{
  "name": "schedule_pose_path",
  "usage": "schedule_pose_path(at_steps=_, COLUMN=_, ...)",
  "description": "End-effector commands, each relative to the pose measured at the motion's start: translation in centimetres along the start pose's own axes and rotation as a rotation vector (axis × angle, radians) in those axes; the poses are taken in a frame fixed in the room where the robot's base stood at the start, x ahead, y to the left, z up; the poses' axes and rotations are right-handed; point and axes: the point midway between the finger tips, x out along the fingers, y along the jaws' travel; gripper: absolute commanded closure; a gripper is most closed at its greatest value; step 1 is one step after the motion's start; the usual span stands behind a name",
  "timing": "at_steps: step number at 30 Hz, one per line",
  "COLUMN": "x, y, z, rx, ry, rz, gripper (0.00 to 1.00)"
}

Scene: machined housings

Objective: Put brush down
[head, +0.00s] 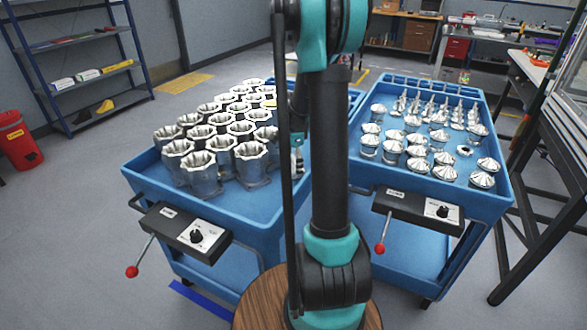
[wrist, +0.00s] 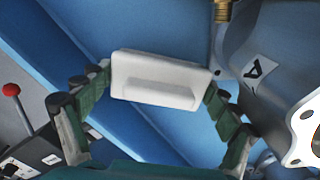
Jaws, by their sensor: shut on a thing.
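The brush (wrist: 160,66) is a white block with a raised grip, seen in the wrist view. My gripper (wrist: 160,90) has its green fingers closed on the brush's two ends. The brush is over the blue surface of a cart, but I cannot tell its height or whether it touches. In the head view my arm hides most of the gripper and the brush. A silver machined housing (wrist: 270,65) with a dark mark stands just right of the gripper in the wrist view.
The left blue cart (head: 262,213) holds rows of silver housings (head: 201,172); its front is bare. The right blue cart (head: 488,203) carries cone-topped parts (head: 444,158). Control boxes with red-knobbed levers (head: 132,271) stick out in front. A round wooden top (head: 262,300) lies below my arm.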

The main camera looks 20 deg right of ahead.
Motion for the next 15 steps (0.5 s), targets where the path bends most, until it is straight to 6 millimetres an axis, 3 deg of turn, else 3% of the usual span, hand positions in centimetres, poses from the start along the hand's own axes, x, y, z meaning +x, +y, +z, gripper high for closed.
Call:
schedule_pose_path(at_steps=4, x=1.5, y=0.0, z=0.0, rx=0.0, ry=0.0, rz=0.0, gripper=0.57)
schedule_pose_path(at_steps=15, x=1.8, y=0.0, z=0.0, rx=0.0, ry=0.0, rz=0.0, gripper=0.57)
